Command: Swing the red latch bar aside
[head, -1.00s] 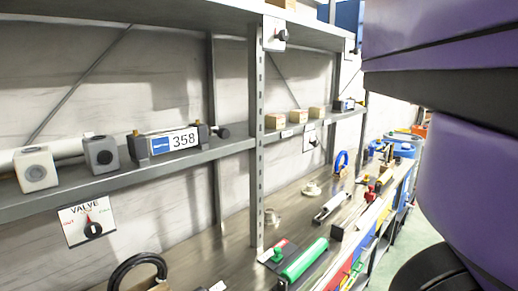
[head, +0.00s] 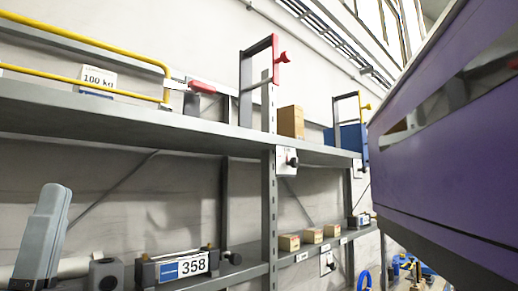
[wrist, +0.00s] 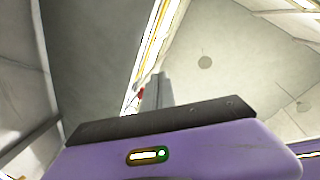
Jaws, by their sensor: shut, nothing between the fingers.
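In the head view a red bar (head: 263,47) with a red knob (head: 283,58) tops a dark upright frame on the upper shelf, near the middle. A shorter red piece (head: 201,87) sits at the right end of a yellow rail. Which of the two is the latch bar, I cannot tell for sure.
The upper shelf (head: 130,117) carries the yellow rail (head: 80,33), a "100 kg" block (head: 98,80) and a cardboard box (head: 290,121). A similar frame with a yellow knob (head: 366,106) stands farther right. A shelf post (head: 268,200) rises mid-view. My purple arm fills the right side.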

